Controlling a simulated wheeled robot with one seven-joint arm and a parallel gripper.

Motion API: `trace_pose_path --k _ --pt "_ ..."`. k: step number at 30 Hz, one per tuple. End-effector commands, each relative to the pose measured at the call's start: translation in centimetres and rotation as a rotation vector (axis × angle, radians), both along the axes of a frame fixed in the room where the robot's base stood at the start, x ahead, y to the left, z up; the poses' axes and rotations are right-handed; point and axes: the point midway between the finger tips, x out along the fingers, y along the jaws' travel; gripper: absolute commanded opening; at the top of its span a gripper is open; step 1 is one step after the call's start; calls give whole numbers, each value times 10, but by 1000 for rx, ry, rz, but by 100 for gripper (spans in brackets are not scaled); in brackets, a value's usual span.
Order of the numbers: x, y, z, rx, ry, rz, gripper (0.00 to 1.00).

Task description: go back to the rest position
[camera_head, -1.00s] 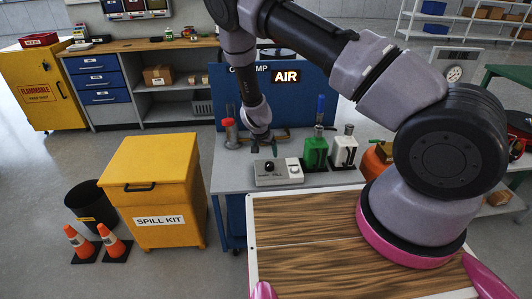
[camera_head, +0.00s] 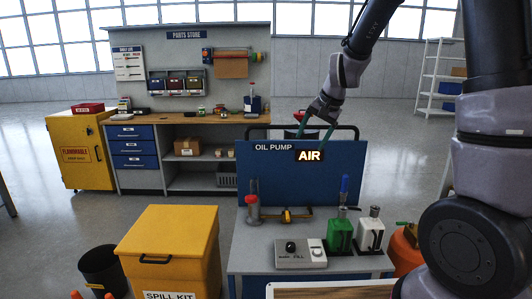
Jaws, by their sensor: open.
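My gripper (camera_head: 316,128) is raised at the top edge of the blue OIL PUMP panel (camera_head: 262,185), in front of it or above it; the exact depth is hard to tell. Its two fingers are spread, and I see nothing held between them. My arm comes down to it from the upper right, and its large joints cover the right side of the view. Below the panel, the grey cart top (camera_head: 236,262) carries a control box (camera_head: 301,253), a green oil can (camera_head: 340,236) and a white oil can (camera_head: 370,236).
A yellow spill kit bin (camera_head: 170,250) and a black bucket (camera_head: 101,268) stand left of the cart. A workbench (camera_head: 190,118) and a yellow flammable cabinet (camera_head: 78,152) stand behind. An orange container (camera_head: 404,250) is at the right. Open floor lies between cart and bench.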

Motion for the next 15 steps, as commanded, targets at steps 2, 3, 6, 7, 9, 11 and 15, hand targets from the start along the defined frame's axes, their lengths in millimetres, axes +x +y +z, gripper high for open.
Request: trace_pose_path --k 2,3,6,7,9,11,15 --pt "-21 -15 36 18 -32 10 83" --pt "-32 -22 50 21 -46 17 83" --pt "-63 -38 83 22 -80 35 83" --pt "-73 -43 91 21 -90 39 83" --pt "-97 -54 109 11 -116 49 83" --pt "-118 -63 122 0 -137 56 83" --pt "-168 -83 144 -41 -185 65 83"
